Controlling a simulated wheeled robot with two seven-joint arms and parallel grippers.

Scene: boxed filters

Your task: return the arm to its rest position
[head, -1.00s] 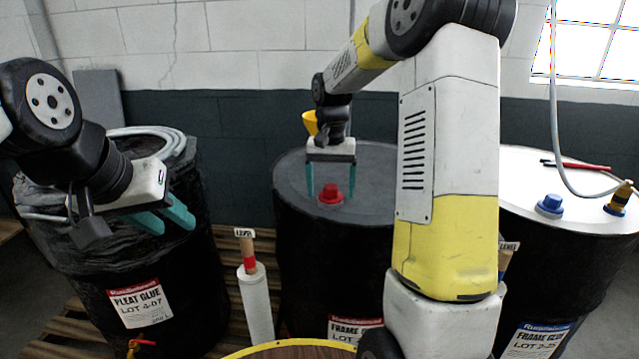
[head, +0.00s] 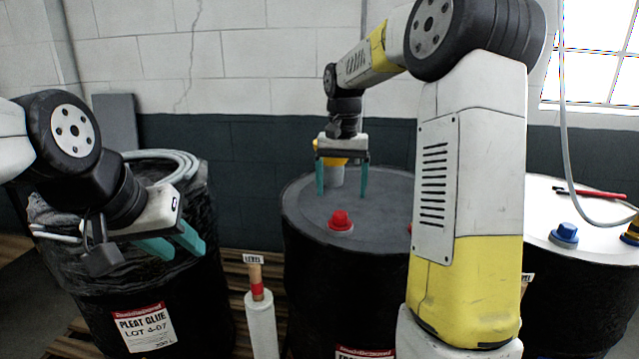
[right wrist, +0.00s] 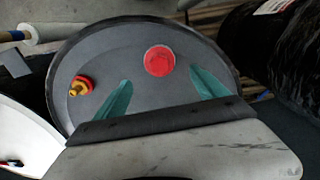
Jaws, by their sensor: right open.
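My right gripper (head: 342,182) is open and empty above the middle black drum (head: 385,215), with its fingers pointing down. In the head view it hangs behind the red cap (head: 340,220) on the drum lid. In the right wrist view the red cap (right wrist: 160,61) shows between and beyond the two teal fingertips, apart from them. My left gripper (head: 172,248) hangs over the front of the left black drum (head: 200,290); its teal fingers look apart with nothing between them.
A second fitting, red and yellow (right wrist: 80,86), is on the lid. At right, a white-topped drum (head: 545,190) bears a blue cap (head: 565,234) and a red-handled tool (head: 600,194). A white roll (head: 262,325) stands between drums.

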